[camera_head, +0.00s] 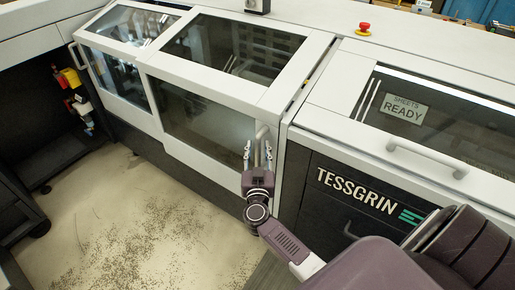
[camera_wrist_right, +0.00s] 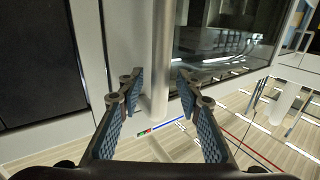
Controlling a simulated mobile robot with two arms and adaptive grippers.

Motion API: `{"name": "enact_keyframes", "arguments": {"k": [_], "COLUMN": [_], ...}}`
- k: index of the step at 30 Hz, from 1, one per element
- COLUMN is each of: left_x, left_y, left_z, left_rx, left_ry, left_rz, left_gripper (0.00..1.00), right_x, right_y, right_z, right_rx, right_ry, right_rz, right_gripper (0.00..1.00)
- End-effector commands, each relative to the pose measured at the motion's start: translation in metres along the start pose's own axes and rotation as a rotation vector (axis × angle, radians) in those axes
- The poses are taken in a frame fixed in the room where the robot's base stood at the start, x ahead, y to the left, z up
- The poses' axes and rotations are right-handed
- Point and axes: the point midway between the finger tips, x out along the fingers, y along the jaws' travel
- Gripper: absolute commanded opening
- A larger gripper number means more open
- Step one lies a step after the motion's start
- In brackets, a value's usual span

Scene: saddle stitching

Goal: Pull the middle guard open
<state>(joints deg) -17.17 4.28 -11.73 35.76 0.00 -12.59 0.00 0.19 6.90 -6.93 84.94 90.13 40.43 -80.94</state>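The middle guard (camera_head: 210,88) is a white-framed panel with dark windows on the machine's front, and it looks closed. Its light upright handle (camera_head: 262,132) is at the guard's right edge. My right gripper (camera_head: 257,152) is at that handle, with a finger on each side of it. In the right wrist view the handle (camera_wrist_right: 160,60) runs between the two blue-padded fingers (camera_wrist_right: 158,95), with a gap on each side, so the gripper is open. The lower part of the handle is partly hidden by the gripper in the head view. My left gripper is not in view.
A left guard (camera_head: 82,42) with its own handle adjoins the middle one. A red emergency button (camera_head: 364,27) sits on top.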

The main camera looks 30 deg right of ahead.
Motion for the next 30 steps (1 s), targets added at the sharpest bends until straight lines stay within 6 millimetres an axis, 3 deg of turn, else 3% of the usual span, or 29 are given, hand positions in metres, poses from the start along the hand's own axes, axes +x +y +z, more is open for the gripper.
{"name": "enact_keyframes", "arguments": {"k": [10,19,30], "left_x": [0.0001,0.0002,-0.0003], "left_y": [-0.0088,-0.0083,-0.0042], "left_z": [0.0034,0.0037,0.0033], "left_rx": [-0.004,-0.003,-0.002], "left_ry": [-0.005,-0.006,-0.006], "left_rz": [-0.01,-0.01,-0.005], "left_gripper": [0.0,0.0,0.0], "right_x": [0.005,0.0047,0.0049], "right_y": [0.0002,0.0002,-0.0002], "right_z": [0.0002,0.0003,0.0002], "right_rx": [0.0,0.0,0.0], "right_ry": [-0.001,-0.001,-0.001], "right_rz": [0.0,0.0,0.0], "right_gripper": [0.31,0.0,0.0]}}
